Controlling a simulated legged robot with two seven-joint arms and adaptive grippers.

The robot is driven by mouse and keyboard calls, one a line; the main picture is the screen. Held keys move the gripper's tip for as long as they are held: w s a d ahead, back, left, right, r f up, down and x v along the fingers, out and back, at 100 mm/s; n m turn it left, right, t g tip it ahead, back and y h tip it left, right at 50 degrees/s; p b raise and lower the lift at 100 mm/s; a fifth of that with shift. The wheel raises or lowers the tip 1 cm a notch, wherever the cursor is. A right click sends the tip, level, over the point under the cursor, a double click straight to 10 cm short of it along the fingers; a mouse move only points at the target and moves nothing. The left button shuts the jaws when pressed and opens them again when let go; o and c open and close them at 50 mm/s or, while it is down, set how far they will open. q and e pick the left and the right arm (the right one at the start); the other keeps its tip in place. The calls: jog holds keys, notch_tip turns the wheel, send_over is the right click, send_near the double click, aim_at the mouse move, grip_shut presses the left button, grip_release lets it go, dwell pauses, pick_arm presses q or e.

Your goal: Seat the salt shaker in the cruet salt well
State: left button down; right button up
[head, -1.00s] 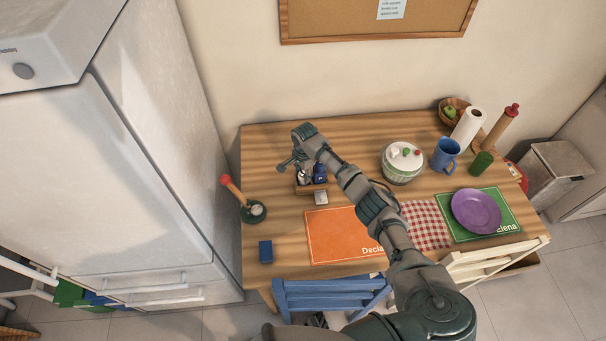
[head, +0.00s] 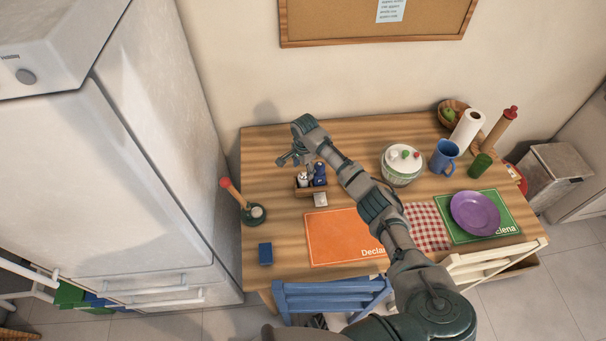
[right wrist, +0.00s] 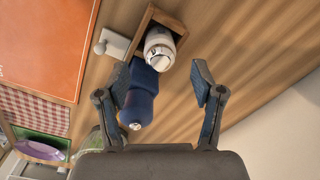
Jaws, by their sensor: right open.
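The wooden cruet (head: 311,191) stands on the table left of centre. The white salt shaker with a silver top (head: 303,179) is in its left part, looking upright; the right wrist view shows the shaker (right wrist: 160,48) inside the cruet's wooden walls (right wrist: 146,20). I cannot see whether its base is fully down. A dark blue mill (head: 320,175) stands beside it on the right and also shows in the right wrist view (right wrist: 140,93). My right gripper (head: 294,160) is open and empty, behind and above the shaker, apart from it. My left gripper is not in view.
A small white square piece with a knob (head: 320,199) lies in front of the cruet. A green mortar with a red-tipped pestle (head: 254,212) is at left, a blue box (head: 265,253) front left. An orange placemat (head: 340,238) lies in front. The table's back left is clear.

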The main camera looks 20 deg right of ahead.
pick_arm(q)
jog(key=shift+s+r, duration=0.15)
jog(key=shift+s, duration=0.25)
pick_arm(e)
notch_tip(320, 180, up, 7)
jog(key=shift+s+r, duration=0.15)
pick_arm(q)
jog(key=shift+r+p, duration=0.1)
jog(key=shift+p, duration=0.2)
pick_arm(e)
jog(key=shift+r, duration=0.1)
